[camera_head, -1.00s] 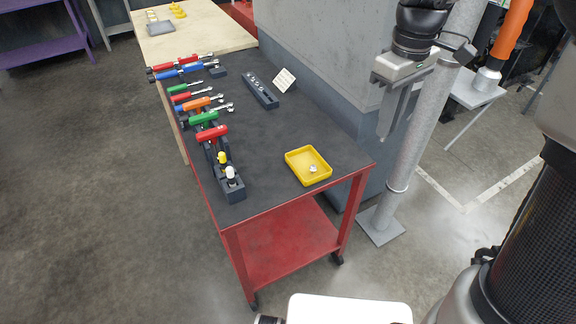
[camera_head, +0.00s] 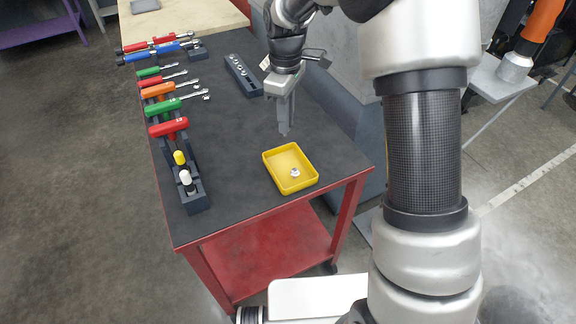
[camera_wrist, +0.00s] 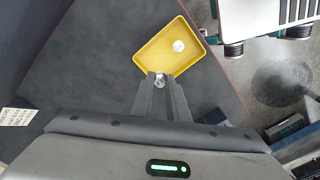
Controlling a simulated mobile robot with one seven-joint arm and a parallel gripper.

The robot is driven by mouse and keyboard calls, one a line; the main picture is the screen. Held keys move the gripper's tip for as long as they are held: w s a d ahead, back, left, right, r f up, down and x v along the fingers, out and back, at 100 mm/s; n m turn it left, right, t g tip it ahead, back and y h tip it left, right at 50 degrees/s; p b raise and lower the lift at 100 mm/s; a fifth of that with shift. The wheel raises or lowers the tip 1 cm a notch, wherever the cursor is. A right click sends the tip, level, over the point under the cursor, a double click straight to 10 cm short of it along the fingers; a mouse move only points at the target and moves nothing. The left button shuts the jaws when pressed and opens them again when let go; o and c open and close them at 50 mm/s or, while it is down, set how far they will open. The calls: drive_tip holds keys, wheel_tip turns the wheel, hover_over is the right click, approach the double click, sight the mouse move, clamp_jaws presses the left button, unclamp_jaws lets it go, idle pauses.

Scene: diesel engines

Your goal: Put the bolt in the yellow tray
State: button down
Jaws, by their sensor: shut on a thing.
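The yellow tray (camera_head: 291,187) lies on the dark top of the red cart, near its front right corner. A small silvery piece (camera_head: 295,172) sits inside the tray. In the wrist view the yellow tray (camera_wrist: 150,54) is just beyond my fingertips, with a round pale piece (camera_wrist: 179,46) in it. My gripper (camera_head: 285,130) hangs above the cart top, behind the tray. In the wrist view my gripper (camera_wrist: 160,78) is shut on a small metal bolt (camera_wrist: 159,84) at its fingertips. The bolt is hidden or too small to make out in the head view.
Screwdrivers and ratchets with coloured handles (camera_head: 160,91) lie in a rack along the cart's left side. A dark block with several sockets (camera_head: 243,76) stands at the back. A grey wall (camera_head: 340,95) borders the right. The cart top (camera_head: 232,150) left of the tray is clear.

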hover_over(284, 162)
wheel_tip(284, 162, down, 8)
drive_tip(key=shift+s+r, duration=0.1)
drive_tip(key=shift+r, duration=0.05)
drive_tip(key=shift+f+b, duration=0.3)
drive_tip(key=shift+f, duration=1.4)
drive_tip(key=shift+f, duration=0.1)
drive_tip(key=c, duration=2.2)
unclamp_jaws()
drive_tip(key=shift+f, duration=0.1)
drive_tip(key=o, duration=0.5)
